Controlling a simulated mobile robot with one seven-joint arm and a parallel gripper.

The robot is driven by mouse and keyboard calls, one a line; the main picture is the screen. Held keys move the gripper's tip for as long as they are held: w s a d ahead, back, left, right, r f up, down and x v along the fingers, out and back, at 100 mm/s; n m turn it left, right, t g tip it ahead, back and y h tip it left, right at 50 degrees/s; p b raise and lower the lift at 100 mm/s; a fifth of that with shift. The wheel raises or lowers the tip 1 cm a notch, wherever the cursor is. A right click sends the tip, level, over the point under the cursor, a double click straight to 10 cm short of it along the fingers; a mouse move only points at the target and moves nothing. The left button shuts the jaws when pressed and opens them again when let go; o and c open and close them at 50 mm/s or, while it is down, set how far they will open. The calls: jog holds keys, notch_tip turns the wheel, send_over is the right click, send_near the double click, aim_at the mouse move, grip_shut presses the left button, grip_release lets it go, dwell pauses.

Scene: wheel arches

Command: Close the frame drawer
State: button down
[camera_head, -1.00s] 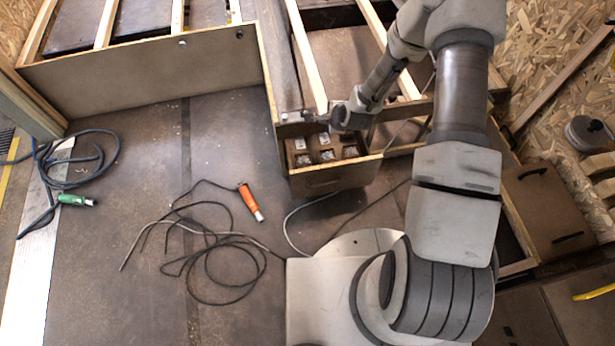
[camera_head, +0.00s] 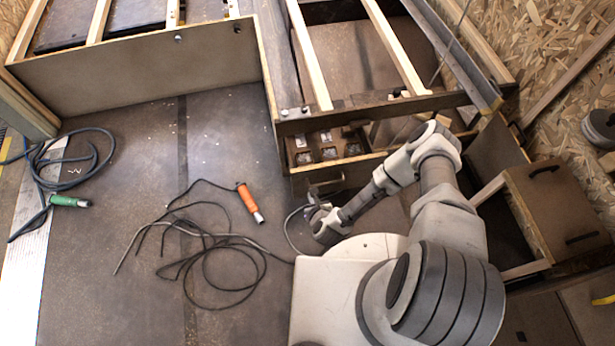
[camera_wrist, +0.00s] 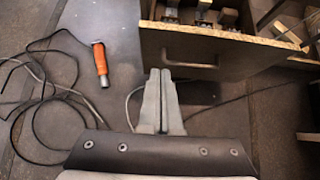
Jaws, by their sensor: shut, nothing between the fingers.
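The frame drawer (camera_head: 357,166) is a brown box under the wooden frame's front beam, partly pulled out. Its open top shows several small compartments with metal pieces. In the wrist view, its brown front (camera_wrist: 235,58) with a pale top edge and a dark bar handle (camera_wrist: 188,58) lies just beyond the fingertips. My gripper (camera_head: 313,191) is low in front of the drawer, by the handle. In the wrist view, the two grey fingers (camera_wrist: 160,73) are together and empty, overlapping the drawer's lower front. I cannot tell whether they touch it.
An orange-handled tool (camera_head: 249,201) and loose black cables (camera_head: 215,265) lie on the floor to the left. A green connector with cable (camera_head: 70,201) is farther left. A brown cabinet with handles (camera_head: 560,205) stands at the right. Floor left of the drawer is mostly clear.

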jog(key=f, duration=0.1)
jog(key=b, duration=0.4)
send_near(303, 173)
jog(key=x, duration=0.5)
jog(key=shift+s+d+f, duration=0.15)
jog(key=shift+f, duration=0.45)
jog(key=shift+w, duration=0.5)
